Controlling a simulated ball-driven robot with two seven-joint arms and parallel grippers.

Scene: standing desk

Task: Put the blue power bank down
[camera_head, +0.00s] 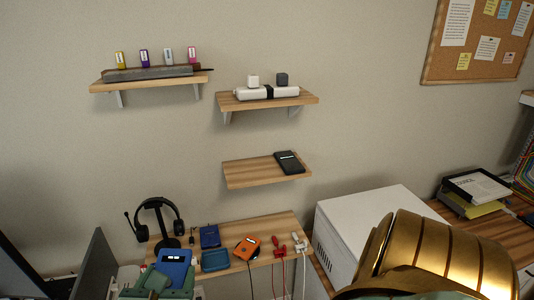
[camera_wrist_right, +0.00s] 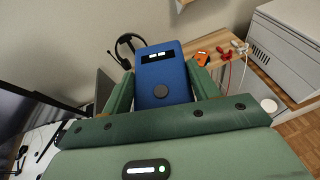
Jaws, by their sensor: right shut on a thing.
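The blue power bank (camera_wrist_right: 162,75) is between the green fingers of my right gripper (camera_wrist_right: 162,92), which is shut on it. Its dark display shows lit marks in the right wrist view. In the head view the power bank (camera_head: 173,264) and my right gripper (camera_head: 160,280) are at the lower left, in front of the low wooden shelf (camera_head: 270,226). The gap between the power bank and any surface cannot be told. My left gripper is not in view.
On the low shelf are a headphone stand (camera_head: 158,222), a small blue device (camera_head: 209,237), a blue tray (camera_head: 215,261), an orange device (camera_head: 247,248) and red and white cables. A white cabinet (camera_head: 370,220) stands right.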

